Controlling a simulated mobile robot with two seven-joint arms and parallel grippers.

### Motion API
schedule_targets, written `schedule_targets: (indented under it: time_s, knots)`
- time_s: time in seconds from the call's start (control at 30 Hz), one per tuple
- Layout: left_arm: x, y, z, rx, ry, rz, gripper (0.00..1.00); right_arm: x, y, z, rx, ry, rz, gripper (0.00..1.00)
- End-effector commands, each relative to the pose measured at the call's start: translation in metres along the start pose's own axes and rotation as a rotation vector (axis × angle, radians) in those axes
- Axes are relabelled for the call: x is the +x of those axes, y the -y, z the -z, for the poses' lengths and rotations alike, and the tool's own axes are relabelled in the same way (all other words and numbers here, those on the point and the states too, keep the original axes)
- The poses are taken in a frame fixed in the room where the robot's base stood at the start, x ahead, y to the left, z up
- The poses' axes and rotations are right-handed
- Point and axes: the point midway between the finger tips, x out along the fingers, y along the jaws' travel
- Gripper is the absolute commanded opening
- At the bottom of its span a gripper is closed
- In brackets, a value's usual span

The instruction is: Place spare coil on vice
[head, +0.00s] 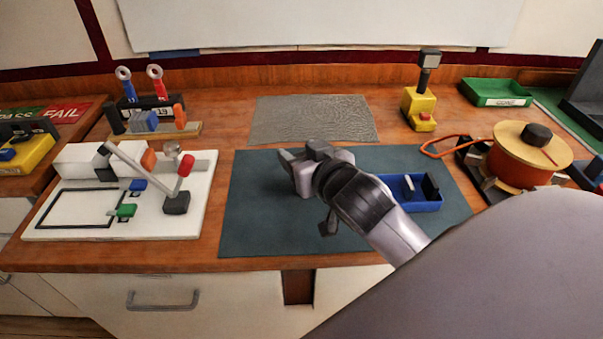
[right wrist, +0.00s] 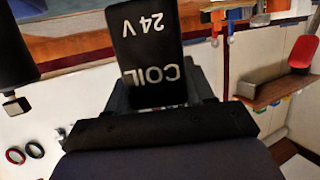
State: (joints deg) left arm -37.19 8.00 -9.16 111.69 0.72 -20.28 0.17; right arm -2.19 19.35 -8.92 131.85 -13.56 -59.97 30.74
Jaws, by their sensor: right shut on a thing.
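The spare coil (right wrist: 150,40) is a dark block with white lettering "24V COIL", which reads upside down in the right wrist view. My right gripper (head: 288,161) is shut on it, above the dark mat. In the head view the gripper points left and largely hides the coil. I cannot pick out the vice with certainty. A small wooden-based fixture (head: 152,130) with blue and orange parts stands at the back left, apart from my gripper. My left gripper is not in view.
A white board (head: 60,221) with a lever lies left of the mat (head: 262,220). A blue tray (head: 425,206) stands right of my gripper. A yellow device (head: 418,108), a green tray (head: 497,99) and a reel (head: 515,165) stand farther right. The mat's left part is clear.

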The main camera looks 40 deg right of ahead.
Motion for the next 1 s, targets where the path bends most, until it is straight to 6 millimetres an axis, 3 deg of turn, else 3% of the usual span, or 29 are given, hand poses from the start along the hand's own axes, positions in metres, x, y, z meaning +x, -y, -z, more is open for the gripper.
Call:
schedule_targets:
  time_s: [0.27,0.7,0.73,0.77,0.8,1.0]
  knots:
    - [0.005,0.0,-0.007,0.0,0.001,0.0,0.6,0.011,0.0,-0.037,-0.002,0.002,0.0,0.0]
    - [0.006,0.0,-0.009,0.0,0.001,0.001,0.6,0.013,0.0,-0.043,0.0,0.0,0.0,0.0]
    - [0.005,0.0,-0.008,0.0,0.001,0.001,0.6,0.013,0.0,-0.043,-0.001,0.002,0.0,0.63]
    - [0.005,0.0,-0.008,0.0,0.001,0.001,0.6,0.013,0.0,-0.043,-0.001,0.002,0.0,0.72]
    - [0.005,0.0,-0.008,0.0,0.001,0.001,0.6,0.013,0.0,-0.043,-0.001,0.002,0.0,0.78]
    - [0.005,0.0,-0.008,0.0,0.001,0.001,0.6,0.013,0.0,-0.043,-0.001,0.002,0.0,0.78]
